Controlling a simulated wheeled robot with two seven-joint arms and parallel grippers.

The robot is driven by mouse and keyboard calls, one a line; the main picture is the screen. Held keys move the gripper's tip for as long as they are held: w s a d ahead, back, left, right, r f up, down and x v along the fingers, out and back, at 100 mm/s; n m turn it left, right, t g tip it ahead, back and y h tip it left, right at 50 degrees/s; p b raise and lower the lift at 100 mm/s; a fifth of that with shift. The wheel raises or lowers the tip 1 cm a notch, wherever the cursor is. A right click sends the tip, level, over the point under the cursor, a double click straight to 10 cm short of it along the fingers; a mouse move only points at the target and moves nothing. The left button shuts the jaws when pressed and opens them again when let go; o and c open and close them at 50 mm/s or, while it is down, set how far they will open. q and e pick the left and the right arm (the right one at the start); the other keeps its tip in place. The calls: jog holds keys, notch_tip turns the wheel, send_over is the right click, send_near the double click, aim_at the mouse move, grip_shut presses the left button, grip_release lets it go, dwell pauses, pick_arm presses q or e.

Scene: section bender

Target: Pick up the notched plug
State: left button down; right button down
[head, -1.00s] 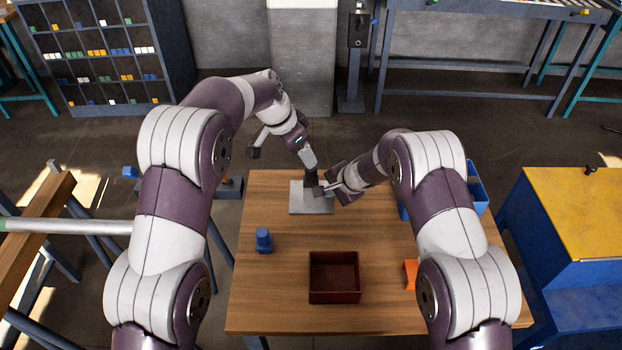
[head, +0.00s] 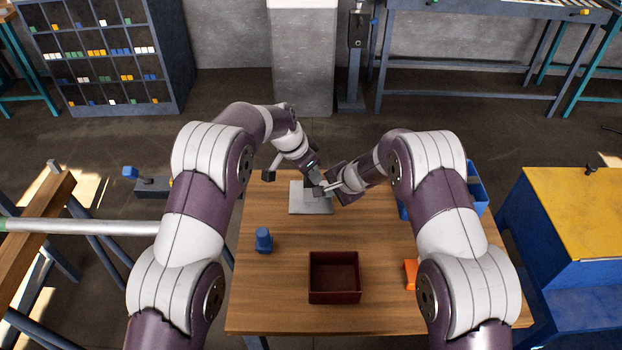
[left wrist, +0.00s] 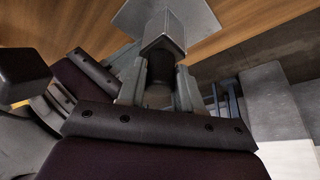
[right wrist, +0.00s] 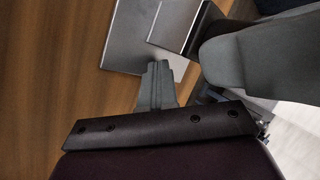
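A grey block (left wrist: 168,28) with a dark near face stands on a flat grey plate (head: 312,204) on the table. I cannot tell whether this block is the notched plug. My left gripper (left wrist: 158,85) has its fingers apart, one on each side of the block's near end; contact is unclear. My right gripper (right wrist: 158,68) is beside the block, its fingers together, with nothing visible between them. The block (right wrist: 178,22) also shows in the right wrist view, partly hidden by a grey arm part. A blue stepped piece (head: 263,240) stands on the table's left side.
A dark red open box (head: 334,298) sits at the table's front middle. An orange piece (head: 410,274) is partly hidden by my right arm. A blue bin (head: 478,188) is at the right edge. The wood between the plate and the box is clear.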

pick_arm(q)
jog(key=shift+r, duration=0.15)
notch_tip(320, 180, up, 10)
jog(key=shift+f, duration=0.1)
dwell(0.3)
dwell(0.3)
